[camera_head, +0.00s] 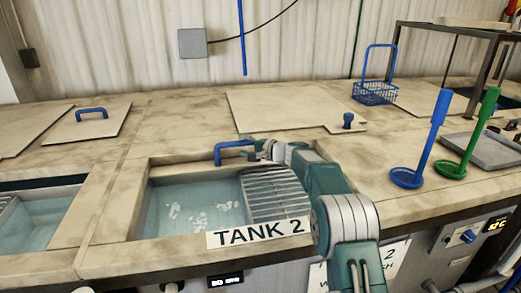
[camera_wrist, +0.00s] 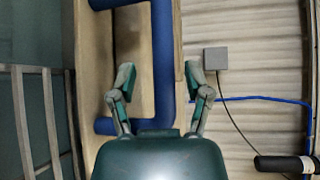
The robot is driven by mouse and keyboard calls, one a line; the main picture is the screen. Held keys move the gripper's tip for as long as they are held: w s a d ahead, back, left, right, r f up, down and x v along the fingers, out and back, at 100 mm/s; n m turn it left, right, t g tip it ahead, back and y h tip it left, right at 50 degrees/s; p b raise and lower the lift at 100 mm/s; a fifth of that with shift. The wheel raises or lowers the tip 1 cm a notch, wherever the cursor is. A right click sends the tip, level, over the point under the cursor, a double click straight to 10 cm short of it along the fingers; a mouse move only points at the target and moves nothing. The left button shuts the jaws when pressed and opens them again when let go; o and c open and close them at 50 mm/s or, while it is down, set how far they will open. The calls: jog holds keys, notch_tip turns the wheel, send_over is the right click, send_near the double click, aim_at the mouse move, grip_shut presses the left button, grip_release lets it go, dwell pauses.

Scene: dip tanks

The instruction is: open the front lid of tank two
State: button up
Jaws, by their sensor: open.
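Tank two, marked by a "TANK 2" label (camera_head: 259,232), has its front opening uncovered in the head view, showing pale blue water (camera_head: 190,205) with white bits and a slatted grille (camera_head: 275,194). A blue U-shaped handle (camera_head: 233,149) stands at the opening's far edge. In the wrist view this blue handle (camera_wrist: 163,55) rises from a narrow beige surface (camera_wrist: 130,65); whether that is the front lid's edge is unclear. My gripper (camera_head: 262,151) is at the handle's right end. In the wrist view its open fingers (camera_wrist: 159,80) lie either side of the handle's long bar.
Behind lies a flat beige panel (camera_head: 275,105) with a blue knob (camera_head: 347,120) near its right. A blue wire basket (camera_head: 375,93), a blue ladle (camera_head: 425,145) and a green ladle (camera_head: 475,140) stand to the right. Another handled lid (camera_head: 90,128) lies flat at left.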

jog(key=v, duration=0.9)
jog(key=shift+f, duration=0.1)
jog(key=s+d+r+n+g+h, duration=0.2)
jog(key=s+r+h, duration=0.1)
jog(key=s, duration=0.8)
jog(key=s+d+r+n+g+h, duration=0.1)
jog(key=s+d+r+n+h, duration=0.15)
jog(key=s, duration=0.85)
jog(key=s+d+f+n+h, duration=0.1)
jog(key=s+d+f+h, duration=0.1)
jog(key=s, duration=0.6)
jog(key=s+d+f+n+h, duration=0.1)
jog(key=s+d+h, duration=0.2)
jog(key=s+d, duration=0.3)
jog(key=s+d+f+n+h, duration=0.1)
jog(key=s+d+f+h, duration=0.1)
jog(key=s, duration=1)
jog(key=shift+d+f+h, duration=0.3)
jog(key=shift+d+h, duration=0.55)
jog(key=shift+d, duration=0.05)
